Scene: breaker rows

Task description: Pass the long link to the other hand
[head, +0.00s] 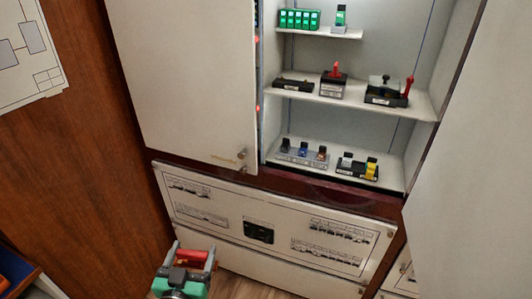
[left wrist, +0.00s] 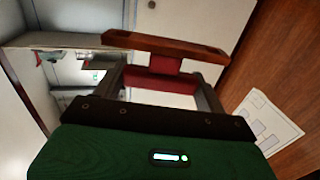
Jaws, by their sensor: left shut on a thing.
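My left gripper (head: 193,257) is low in the head view, its fingers pointing up the picture toward the cabinet. It is shut on the long link (head: 191,256), a red piece between the two fingers. In the left wrist view the link shows as a long red-brown bar (left wrist: 165,46) lying across beyond the fingertips, with a darker red part (left wrist: 160,84) gripped between the fingers. My right gripper is in neither view.
An open cabinet holds green breakers (head: 299,19), a red-handled switch (head: 334,82), a black device with a red lever (head: 387,92) and small coloured parts (head: 303,153) on its shelves. A white door (head: 185,80) stands left. The drawer front (head: 275,222) is below. The space around the gripper looks clear.

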